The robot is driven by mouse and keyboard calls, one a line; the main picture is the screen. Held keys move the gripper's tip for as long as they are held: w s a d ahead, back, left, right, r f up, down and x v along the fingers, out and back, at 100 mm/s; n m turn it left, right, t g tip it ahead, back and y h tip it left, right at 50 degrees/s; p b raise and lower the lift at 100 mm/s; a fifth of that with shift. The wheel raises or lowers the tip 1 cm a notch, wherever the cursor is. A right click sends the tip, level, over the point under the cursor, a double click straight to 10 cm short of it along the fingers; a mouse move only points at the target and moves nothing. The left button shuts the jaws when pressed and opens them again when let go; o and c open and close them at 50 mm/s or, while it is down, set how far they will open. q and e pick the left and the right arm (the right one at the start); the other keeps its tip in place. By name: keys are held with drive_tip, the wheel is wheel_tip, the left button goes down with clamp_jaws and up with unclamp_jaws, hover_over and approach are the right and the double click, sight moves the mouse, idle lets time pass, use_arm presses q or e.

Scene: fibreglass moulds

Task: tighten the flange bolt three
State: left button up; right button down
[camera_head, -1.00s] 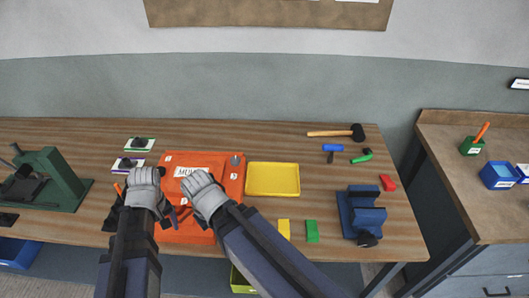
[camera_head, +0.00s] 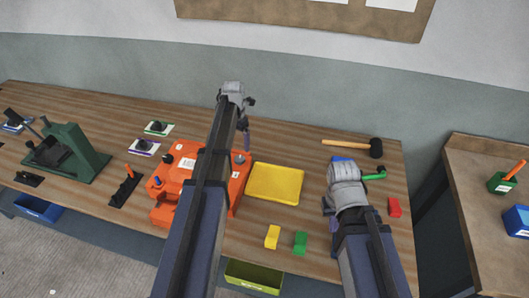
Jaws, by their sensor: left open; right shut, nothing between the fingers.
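The orange mould (camera_head: 163,211) lies on the bench, its middle covered by my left arm. A dark knob-like bolt (camera_head: 168,159), a blue-topped bolt (camera_head: 156,181) and a grey bolt (camera_head: 239,160) show on it. I cannot tell which is bolt three. My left gripper (camera_head: 246,138) is open, beyond the mould's far right corner, above the back of the bench; its fingers are partly hidden. My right gripper (camera_head: 333,222) is shut and empty, right of the yellow tray, in front of the blue vise, which it mostly hides.
The yellow tray (camera_head: 275,199) is empty.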

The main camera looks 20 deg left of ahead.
sight(240, 157)
use_arm(q)
drive_tip(key=shift+w, duration=0.1)
wheel_tip(240, 157, down, 8)
drive_tip(key=b, duration=0.8)
drive_tip(key=shift+r, duration=0.1)
clamp_jaws()
idle(0.5)
